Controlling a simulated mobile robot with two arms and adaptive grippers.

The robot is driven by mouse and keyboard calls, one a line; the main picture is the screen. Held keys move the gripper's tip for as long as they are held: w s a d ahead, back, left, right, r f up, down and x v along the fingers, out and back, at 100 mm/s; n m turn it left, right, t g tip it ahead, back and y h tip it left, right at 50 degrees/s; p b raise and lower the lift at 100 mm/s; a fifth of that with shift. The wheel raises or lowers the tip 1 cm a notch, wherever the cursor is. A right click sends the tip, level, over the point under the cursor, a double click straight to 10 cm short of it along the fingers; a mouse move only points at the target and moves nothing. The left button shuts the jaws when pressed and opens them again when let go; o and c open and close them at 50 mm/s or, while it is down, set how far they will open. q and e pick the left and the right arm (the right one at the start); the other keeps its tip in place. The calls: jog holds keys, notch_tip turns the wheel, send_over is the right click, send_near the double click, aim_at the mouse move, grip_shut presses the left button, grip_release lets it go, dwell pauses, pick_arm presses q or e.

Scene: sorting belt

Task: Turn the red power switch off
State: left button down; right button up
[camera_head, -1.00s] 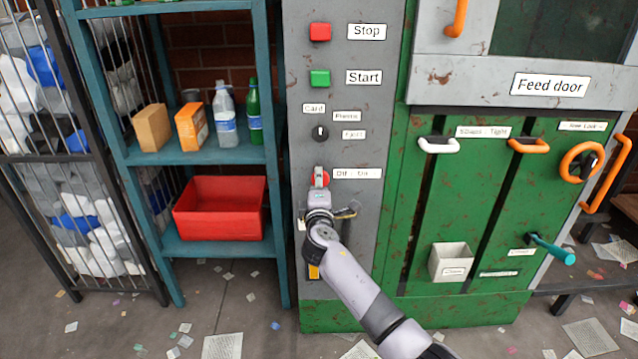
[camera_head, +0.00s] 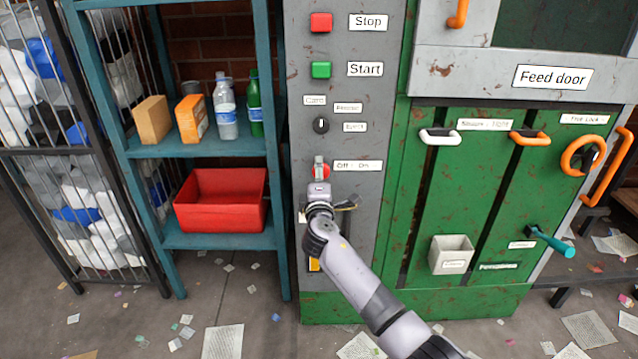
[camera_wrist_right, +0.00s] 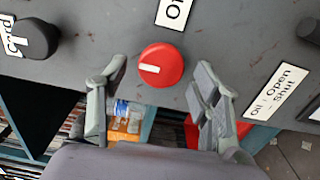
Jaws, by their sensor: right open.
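The red power switch (camera_head: 326,171) is a round knob on the grey panel, beside the "Off / On" label (camera_head: 357,166). My right gripper (camera_head: 319,178) is in front of it and covers part of it in the head view. In the right wrist view the red switch (camera_wrist_right: 165,78) lies between the two spread fingers of the open right gripper (camera_wrist_right: 160,70), with a gap on both sides. A short white mark on the knob points left in that view, toward the black selector. I cannot tell how deep the fingers reach. My left gripper is out of view.
A black selector knob (camera_head: 321,125), the green Start button (camera_head: 321,69) and the red Stop button (camera_head: 321,22) sit above the switch. A teal shelf with a red bin (camera_head: 220,203) stands to the left. Green doors with handles are to the right.

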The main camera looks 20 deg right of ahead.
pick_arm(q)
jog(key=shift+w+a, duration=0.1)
pick_arm(e)
jog(key=v, duration=1.2)
